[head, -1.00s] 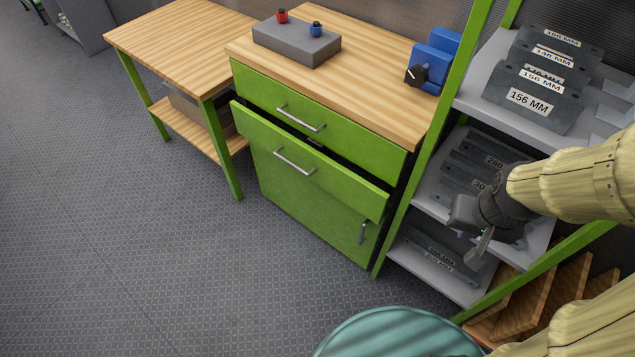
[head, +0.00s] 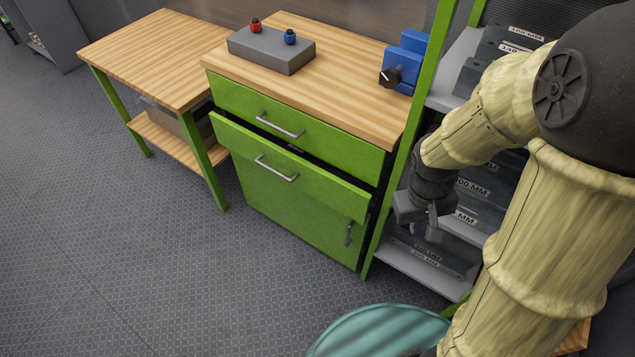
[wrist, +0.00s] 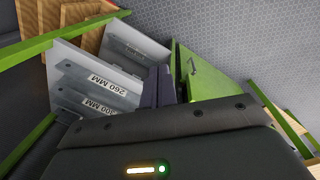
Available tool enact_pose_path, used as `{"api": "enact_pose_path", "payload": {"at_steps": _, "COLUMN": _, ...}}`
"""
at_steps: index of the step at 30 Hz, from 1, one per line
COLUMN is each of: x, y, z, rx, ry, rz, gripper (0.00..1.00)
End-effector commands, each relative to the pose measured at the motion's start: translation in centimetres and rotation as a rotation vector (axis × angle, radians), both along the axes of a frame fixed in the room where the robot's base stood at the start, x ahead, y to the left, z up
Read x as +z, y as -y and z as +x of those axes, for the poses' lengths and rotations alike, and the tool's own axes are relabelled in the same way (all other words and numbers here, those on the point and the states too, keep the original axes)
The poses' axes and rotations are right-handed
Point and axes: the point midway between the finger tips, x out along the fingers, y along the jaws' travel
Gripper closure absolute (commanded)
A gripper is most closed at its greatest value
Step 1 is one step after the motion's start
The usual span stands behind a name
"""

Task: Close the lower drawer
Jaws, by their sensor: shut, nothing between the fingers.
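The lower drawer (head: 315,178) is a green front with a silver handle (head: 276,168). It stands out from the green cabinet, with a dark gap above it. The upper drawer (head: 300,123) above it looks flush. My gripper (head: 432,232) is shut and empty, fingers pointing down, to the right of the drawer in front of the shelf rack, apart from the drawer.
A cabinet door with an upright handle (head: 349,234) is below the drawer. The shelf rack's green post (head: 405,150) stands between cabinet and gripper. A teal round top (head: 375,335) is at the bottom. A wooden table (head: 150,55) stands left. The floor (head: 150,260) in front is clear.

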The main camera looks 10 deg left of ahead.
Motion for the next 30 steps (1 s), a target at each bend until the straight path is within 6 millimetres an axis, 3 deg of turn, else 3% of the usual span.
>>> {"api": "enact_pose_path", "payload": {"at_steps": 9, "x": -5.2, "y": -4.9, "z": 1.9, "rx": 0.569, "ry": -0.271, "rz": -0.367, "gripper": 1.00}}
{"api": "enact_pose_path", "payload": {"at_steps": 17, "x": -8.7, "y": -9.7, "z": 4.1, "rx": 1.001, "ry": -0.378, "rz": -0.772, "gripper": 1.00}}
{"api": "enact_pose_path", "payload": {"at_steps": 23, "x": -10.9, "y": -15.5, "z": 5.6, "rx": 1.306, "ry": -0.371, "rz": -1.145, "gripper": 1.00}}
{"api": "enact_pose_path", "payload": {"at_steps": 30, "x": -13.4, "y": -24.7, "z": 4.9, "rx": 1.607, "ry": -0.236, "rz": -1.627, "gripper": 1.00}}
